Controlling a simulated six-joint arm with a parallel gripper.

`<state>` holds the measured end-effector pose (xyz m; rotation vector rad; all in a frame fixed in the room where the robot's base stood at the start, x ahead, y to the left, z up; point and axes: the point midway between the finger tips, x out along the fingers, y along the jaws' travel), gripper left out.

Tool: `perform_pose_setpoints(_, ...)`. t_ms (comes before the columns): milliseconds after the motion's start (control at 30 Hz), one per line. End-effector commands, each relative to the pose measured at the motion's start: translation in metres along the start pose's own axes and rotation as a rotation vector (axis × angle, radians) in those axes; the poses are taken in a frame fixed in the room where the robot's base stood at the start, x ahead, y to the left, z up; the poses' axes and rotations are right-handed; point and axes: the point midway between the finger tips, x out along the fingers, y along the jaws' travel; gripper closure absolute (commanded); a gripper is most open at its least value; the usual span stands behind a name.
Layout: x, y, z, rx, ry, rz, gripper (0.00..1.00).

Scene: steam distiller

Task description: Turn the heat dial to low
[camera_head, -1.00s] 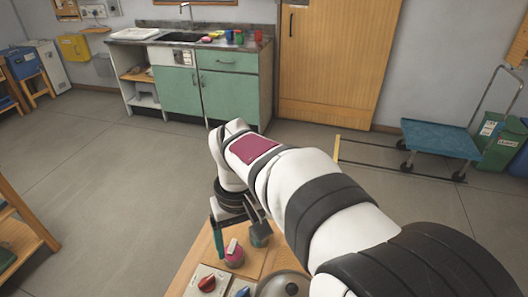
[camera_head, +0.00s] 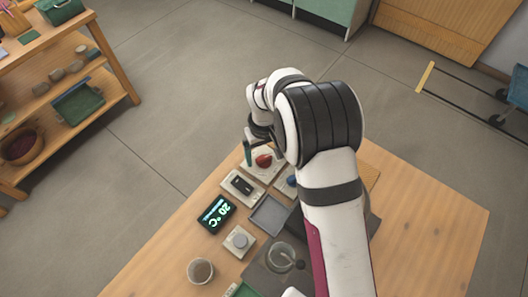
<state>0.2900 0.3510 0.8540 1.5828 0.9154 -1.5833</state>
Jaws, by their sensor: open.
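A red dial (camera_head: 263,161) sits on a pale square plate at the far corner of the wooden table; it looks like the heat dial, but no label is readable. My gripper (camera_head: 248,151) is open just left of and above the red dial, beside its plate. One dark green finger shows; the other is largely hidden by my wrist. I cannot tell whether the finger touches the plate. A blue knob (camera_head: 291,181) is partly hidden behind my arm. A grey round knob (camera_head: 239,241) sits on another pale plate nearer the front.
A black switch (camera_head: 242,186) and a display (camera_head: 215,213) reading 20 °C lie left of my arm. A grey tray (camera_head: 269,214), a glass vessel (camera_head: 286,257) and a cup (camera_head: 200,271) stand nearer. The table's right side is mostly clear. Wooden shelves (camera_head: 118,72) stand at upper left.

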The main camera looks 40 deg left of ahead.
Motion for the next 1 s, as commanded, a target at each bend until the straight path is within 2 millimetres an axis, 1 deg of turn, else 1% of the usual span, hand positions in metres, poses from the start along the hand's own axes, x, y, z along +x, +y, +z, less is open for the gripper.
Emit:
perform_pose_setpoints(233, 0.0009, 0.0001, -0.0001, 0.0, 0.001, 0.0, 0.1)
perform_pose_setpoints(367, 0.0007, 0.0001, -0.0001, 0.0, 0.001, 0.0, 0.33)
perform_pose_setpoints(400, 0.0007, 0.0001, -0.0001, 0.0, 0.001, 0.0, 0.41)
perform_pose_setpoints(467, 0.0006, 0.0001, -0.0001, 0.001, 0.001, 0.0, 0.51)
perform_pose_setpoints(500, 0.0006, 0.0001, -0.0002, 0.001, 0.001, 0.0, 0.59)
perform_pose_setpoints(567, 0.0005, 0.0, -0.0002, 0.001, 0.001, 0.0, 0.69)
perform_pose_setpoints(600, 0.0005, 0.0, -0.0002, 0.001, 0.001, 0.0, 0.77)
perform_pose_setpoints(667, 0.0004, 0.0, -0.0002, 0.001, 0.001, 0.0, 0.87)
perform_pose_setpoints(700, 0.0004, 0.0, -0.0002, 0.001, 0.001, 0.0, 0.95)
perform_pose_setpoints(1000, 0.0002, 0.0, -0.0002, 0.043, 0.0, 0.0, 0.96)
